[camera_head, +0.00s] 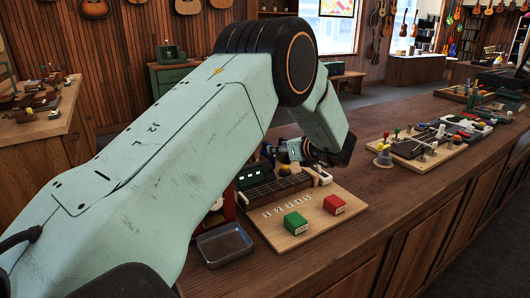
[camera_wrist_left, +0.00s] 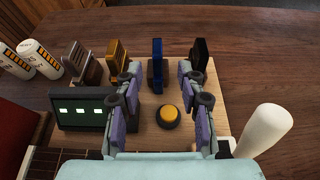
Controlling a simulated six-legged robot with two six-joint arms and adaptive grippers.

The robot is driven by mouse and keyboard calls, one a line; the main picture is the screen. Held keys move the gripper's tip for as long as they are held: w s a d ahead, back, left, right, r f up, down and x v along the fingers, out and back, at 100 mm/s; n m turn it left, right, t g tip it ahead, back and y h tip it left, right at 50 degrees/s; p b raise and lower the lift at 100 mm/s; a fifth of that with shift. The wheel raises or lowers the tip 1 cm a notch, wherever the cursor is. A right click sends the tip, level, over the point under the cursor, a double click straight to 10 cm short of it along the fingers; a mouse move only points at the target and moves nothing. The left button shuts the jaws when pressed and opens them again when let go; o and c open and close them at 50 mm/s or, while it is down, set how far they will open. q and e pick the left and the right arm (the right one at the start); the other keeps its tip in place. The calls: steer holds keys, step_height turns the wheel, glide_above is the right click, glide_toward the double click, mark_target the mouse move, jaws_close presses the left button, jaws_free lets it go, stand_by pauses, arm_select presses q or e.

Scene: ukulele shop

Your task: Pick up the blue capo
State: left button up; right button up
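The blue capo (camera_wrist_left: 157,65) stands upright on a wooden board, in a row with other capos, in the left wrist view. My left gripper (camera_wrist_left: 160,78) is open, its two purple-grey fingers apart on either side of the line to the blue capo. The capo shows between and just beyond the fingertips, and nothing is held. In the head view my left arm reaches over the counter, and its gripper (camera_head: 287,150) is small and partly hidden; I cannot make out the blue capo there. My right gripper is not in view.
Orange (camera_wrist_left: 118,62), grey (camera_wrist_left: 88,68) and black (camera_wrist_left: 200,54) capos flank the blue one. A yellow button (camera_wrist_left: 168,117), a green-lit display (camera_wrist_left: 82,111) and a white rounded object (camera_wrist_left: 265,129) are near.

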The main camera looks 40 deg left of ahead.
mark_target(269, 144)
arm_select(q)
steer(key=x, duration=0.6)
steer(key=shift+s+a+r+p, duration=0.15)
steer(key=shift+a+p, duration=0.05)
steer(key=shift+p, duration=0.2)
steer(key=shift+w+a+f, duration=0.2)
steer(key=shift+a+f, duration=0.05)
steer(key=shift+a, duration=0.1)
steer(key=shift+s+r, duration=0.1)
steer(key=shift+c, duration=1.3)
jaws_close()
